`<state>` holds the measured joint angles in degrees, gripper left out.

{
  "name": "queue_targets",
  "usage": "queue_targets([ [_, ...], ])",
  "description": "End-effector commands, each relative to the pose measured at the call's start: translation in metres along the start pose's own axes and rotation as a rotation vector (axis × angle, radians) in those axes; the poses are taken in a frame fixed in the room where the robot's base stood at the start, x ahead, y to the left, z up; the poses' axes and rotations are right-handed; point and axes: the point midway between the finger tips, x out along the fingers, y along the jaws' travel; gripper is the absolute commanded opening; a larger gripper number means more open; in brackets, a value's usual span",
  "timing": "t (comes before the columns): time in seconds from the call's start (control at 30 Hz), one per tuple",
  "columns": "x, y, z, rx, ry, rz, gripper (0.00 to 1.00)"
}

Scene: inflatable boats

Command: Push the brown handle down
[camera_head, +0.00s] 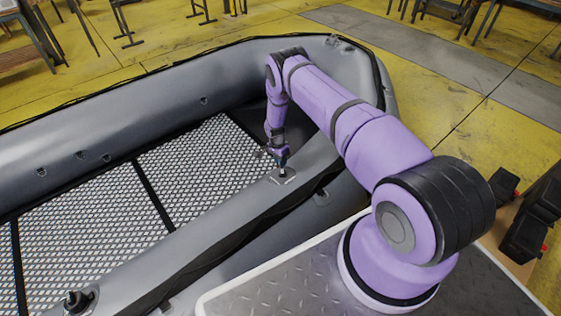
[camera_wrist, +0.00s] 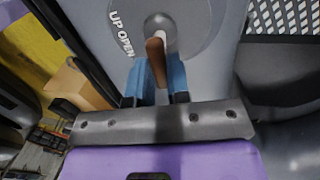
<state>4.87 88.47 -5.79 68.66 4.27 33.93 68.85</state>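The brown handle (camera_wrist: 155,59) sits on a round grey valve plate (camera_wrist: 178,22) on the boat's grey tube, with "UP OPEN" printed beside it. In the wrist view it lies between the two blue fingers of my gripper (camera_wrist: 158,78). The fingers are close together, one along each side of the handle, and appear to touch it. In the head view my gripper (camera_head: 281,169) points down at the fitting on top of the near tube (camera_head: 225,212). The handle is too small to make out there.
The grey inflatable boat (camera_head: 95,85) has a mesh-patterned floor (camera_head: 85,205). Another black fitting (camera_head: 78,300) stands on the near tube at lower left. Tables (camera_head: 25,50) stand beyond the boat on the yellow floor (camera_head: 445,105).

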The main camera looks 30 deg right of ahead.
Motion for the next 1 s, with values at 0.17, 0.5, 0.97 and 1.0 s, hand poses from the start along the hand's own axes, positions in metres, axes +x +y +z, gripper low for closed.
queue_targets([
  [0.17,0.0,0.0,0.0,0.0,0.0,0.0,0.0],
  [0.5,0.03,0.0,0.0,-0.001,0.001,0.001,0.0],
  [0.97,0.031,0.0,0.0,0.0,0.0,0.0,0.43],
  [1.0,0.031,0.0,0.0,0.0,0.0,0.0,0.43],
])
